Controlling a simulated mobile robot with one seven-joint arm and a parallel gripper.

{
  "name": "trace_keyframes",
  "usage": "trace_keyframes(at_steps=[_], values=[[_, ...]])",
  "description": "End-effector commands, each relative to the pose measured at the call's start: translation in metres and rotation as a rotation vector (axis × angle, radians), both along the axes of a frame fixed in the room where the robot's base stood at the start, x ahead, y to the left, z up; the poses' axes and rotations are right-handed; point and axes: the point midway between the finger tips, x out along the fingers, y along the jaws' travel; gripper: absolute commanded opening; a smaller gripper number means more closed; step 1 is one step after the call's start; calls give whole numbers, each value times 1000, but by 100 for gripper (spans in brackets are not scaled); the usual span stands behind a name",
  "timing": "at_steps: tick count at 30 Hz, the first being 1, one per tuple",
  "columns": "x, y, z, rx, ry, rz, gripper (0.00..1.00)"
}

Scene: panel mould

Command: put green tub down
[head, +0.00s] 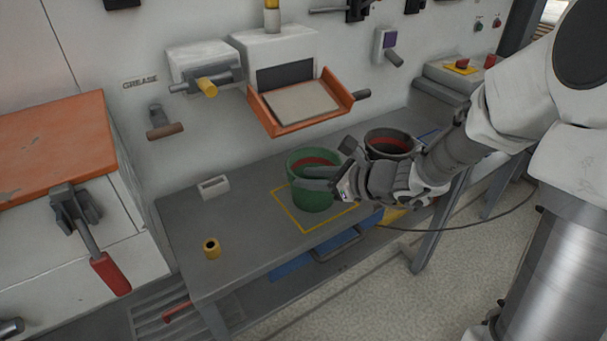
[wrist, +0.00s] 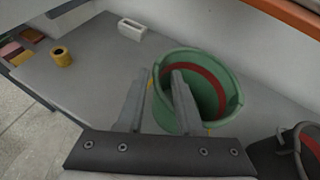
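The green tub (head: 312,197), with a red band inside, appears upright on the grey bench within a yellow outlined square (head: 288,212). It also shows in the wrist view (wrist: 222,72). My gripper (head: 318,178) is at the tub's near right side in the head view. In the wrist view the fingers of my gripper (wrist: 160,78) are apart. One finger lies outside the tub's left edge and the other overlaps its rim and opening. A gap shows between the fingers and the wall. The tub's base is partly hidden.
A dark tub (head: 390,138) with a red band stands close on the right, behind my wrist. A small white block (head: 213,186) and a yellow ring (head: 211,248) are on the bench (head: 245,215). An orange-edged tray (head: 302,108) juts from the wall above. The left bench is mostly clear.

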Motion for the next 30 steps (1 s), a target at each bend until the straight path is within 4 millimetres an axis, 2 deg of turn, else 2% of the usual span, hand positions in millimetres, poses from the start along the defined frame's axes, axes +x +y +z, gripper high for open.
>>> trace_keyframes(at_steps=[1, 6, 13, 18, 30], values=[[-6, -10, 10, -1, -1, -5, 35], [-26, -38, 26, -3, -1, -6, 35], [-47, -65, 41, -1, -1, -3, 35], [-53, -73, 44, -1, 0, -1, 35], [-54, -73, 43, 0, 0, 0, 35]])
